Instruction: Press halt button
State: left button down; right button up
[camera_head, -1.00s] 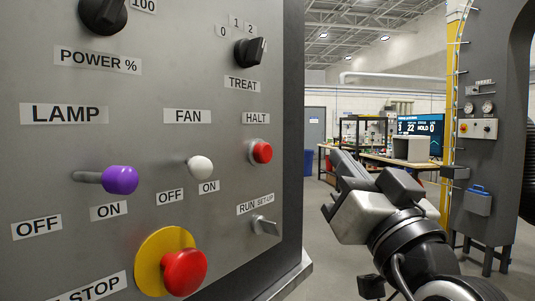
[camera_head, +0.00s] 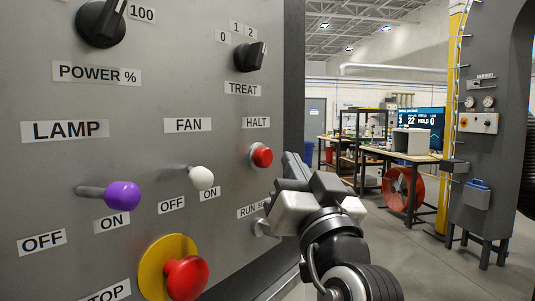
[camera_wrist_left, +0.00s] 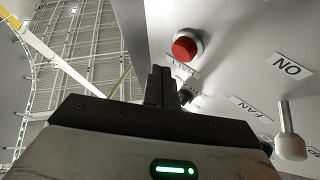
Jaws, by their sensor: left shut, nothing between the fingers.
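The red halt button (camera_head: 261,156) is a small round knob in a metal collar, below the HALT label (camera_head: 256,122) on the grey control panel. It also shows in the left wrist view (camera_wrist_left: 185,47), ahead of the fingertips and a little to their right. My left gripper (camera_head: 290,160) is shut and empty just right of the button in the head view. Its closed fingers (camera_wrist_left: 161,76) also show in the left wrist view, apart from the button as far as I can see. The gripper partly hides the RUN/SET-UP label and switch. My right gripper is not in view.
Around the button are a white fan lever (camera_head: 202,178), a purple lamp lever (camera_head: 122,196), a black treat knob (camera_head: 249,56) and a large red stop button (camera_head: 187,278) on a yellow disc. Open floor lies right of the panel, with a red fan (camera_head: 403,188) farther back.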

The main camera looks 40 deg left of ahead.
aim_at(270, 155)
pick_arm(q)
jog(key=shift+s+a, duration=0.1)
jog(key=shift+a, duration=0.5)
dwell(0.6)
dwell(1.1)
jog(key=shift+a+b, duration=0.3)
jog(key=shift+a, duration=0.1)
jog(key=shift+s+a, duration=0.1)
jog(key=shift+a, duration=0.8)
dwell(0.9)
jog(key=shift+d, duration=0.15)
jog(key=shift+d+b, duration=0.45)
jog(key=shift+d, duration=0.7)
